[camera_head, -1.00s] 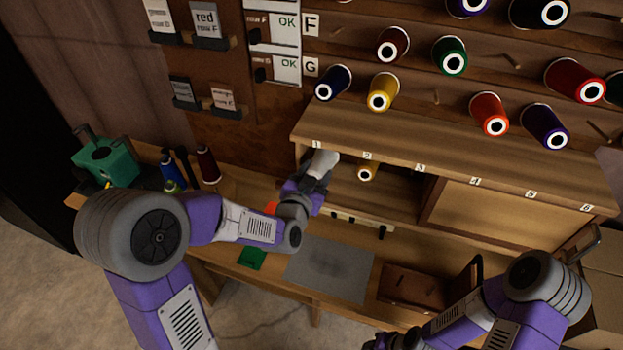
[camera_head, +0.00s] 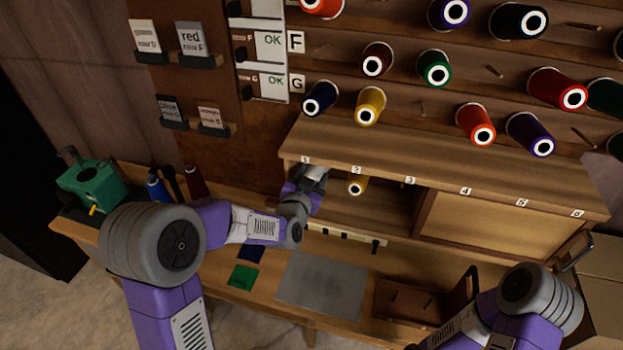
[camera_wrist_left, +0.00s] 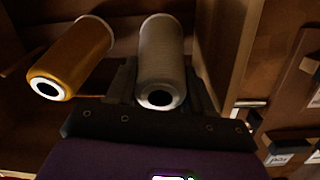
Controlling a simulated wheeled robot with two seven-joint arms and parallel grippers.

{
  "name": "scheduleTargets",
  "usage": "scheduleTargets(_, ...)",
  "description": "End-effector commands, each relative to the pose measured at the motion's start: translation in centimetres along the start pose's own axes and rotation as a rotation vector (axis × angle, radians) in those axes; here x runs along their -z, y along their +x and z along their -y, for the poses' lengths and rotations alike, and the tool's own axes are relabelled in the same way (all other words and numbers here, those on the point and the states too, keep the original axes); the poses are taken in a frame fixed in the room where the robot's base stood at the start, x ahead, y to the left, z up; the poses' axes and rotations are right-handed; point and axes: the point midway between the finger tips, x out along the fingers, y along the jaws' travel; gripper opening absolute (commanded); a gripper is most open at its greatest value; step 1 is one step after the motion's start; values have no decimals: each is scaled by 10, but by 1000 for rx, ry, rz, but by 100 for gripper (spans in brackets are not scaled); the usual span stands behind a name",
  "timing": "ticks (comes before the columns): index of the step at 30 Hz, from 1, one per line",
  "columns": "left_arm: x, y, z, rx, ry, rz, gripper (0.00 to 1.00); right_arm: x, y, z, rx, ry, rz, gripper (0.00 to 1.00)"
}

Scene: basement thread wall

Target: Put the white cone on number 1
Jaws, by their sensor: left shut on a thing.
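The white cone (camera_wrist_left: 162,62) is held between the dark fingers of my left gripper (camera_wrist_left: 165,88) in the left wrist view, its ringed end facing the camera. In the head view my left gripper (camera_head: 308,180) is under the shelf edge, just below the number 1 label (camera_head: 305,160). Only a little of the white cone (camera_head: 315,171) shows there. The peg at number 1 is hidden, so I cannot tell whether the cone is around it. A yellow cone (camera_head: 356,186) sits below the number 2 label (camera_head: 356,170). My right gripper is out of frame.
The yellow cone (camera_wrist_left: 75,60) is close beside the white one in the left wrist view. A wooden side panel (camera_wrist_left: 232,45) stands close on the other side. The shelf (camera_head: 440,165) overhangs the gripper. A grey mat (camera_head: 322,284) lies on the bench below.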

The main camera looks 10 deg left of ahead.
Motion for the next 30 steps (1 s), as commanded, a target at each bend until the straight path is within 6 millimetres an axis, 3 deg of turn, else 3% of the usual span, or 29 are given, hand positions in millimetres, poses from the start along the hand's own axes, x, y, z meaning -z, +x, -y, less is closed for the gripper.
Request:
scheduleTargets(29, -6, -1, -1, 0, 0, 2, 11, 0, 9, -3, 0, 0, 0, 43)
scheduleTargets(30, -6, -1, -1, -1, 0, 2, 53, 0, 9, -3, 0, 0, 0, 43)
